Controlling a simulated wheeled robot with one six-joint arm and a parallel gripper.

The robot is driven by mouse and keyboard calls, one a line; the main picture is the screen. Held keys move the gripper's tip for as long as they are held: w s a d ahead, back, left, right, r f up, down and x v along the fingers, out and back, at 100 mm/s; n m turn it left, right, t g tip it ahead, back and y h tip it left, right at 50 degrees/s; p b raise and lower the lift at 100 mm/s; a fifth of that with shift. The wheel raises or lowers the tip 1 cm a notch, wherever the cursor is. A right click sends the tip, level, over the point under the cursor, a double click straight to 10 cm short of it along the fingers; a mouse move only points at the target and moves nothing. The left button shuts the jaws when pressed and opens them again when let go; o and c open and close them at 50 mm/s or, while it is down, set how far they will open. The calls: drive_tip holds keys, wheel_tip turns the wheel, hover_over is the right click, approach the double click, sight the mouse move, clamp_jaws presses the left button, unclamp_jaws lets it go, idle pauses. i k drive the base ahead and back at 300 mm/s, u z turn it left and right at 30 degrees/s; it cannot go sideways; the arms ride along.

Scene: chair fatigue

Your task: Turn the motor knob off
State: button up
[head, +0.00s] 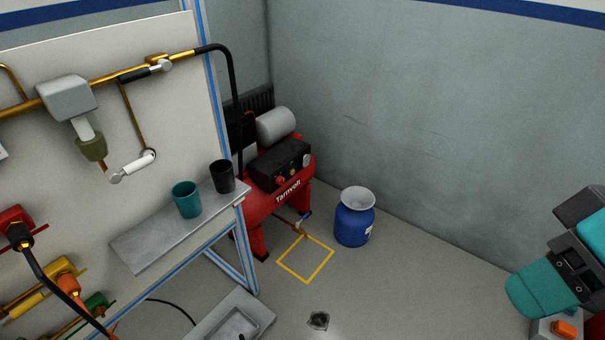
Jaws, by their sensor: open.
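The red compressor (290,195) labelled Tarnvolt stands on the floor in the corner, right of the workbench in the head view. A black control panel (292,160) sits on its front. A small red knob (281,181), which looks like the motor knob, is on the lower left of this panel. Its exact setting is too small to read. A round gauge is at the panel's right end. Part of my arm shows at the right edge, well apart from the compressor. My gripper's fingertips are not in view.
A blue drum (354,222) stands right of the compressor, near a yellow floor square (306,258). A teal cup (187,199) and a black cup (222,176) stand on the grey bench shelf (150,240). Open floor lies between the drum and my arm.

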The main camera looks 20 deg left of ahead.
sight(280, 180)
drive_tip(key=u, duration=0.15)
drive_tip(key=i, duration=0.75)
drive_tip(key=u, duration=0.75)
drive_tip(key=i, duration=0.4)
drive_tip(key=u, duration=0.2)
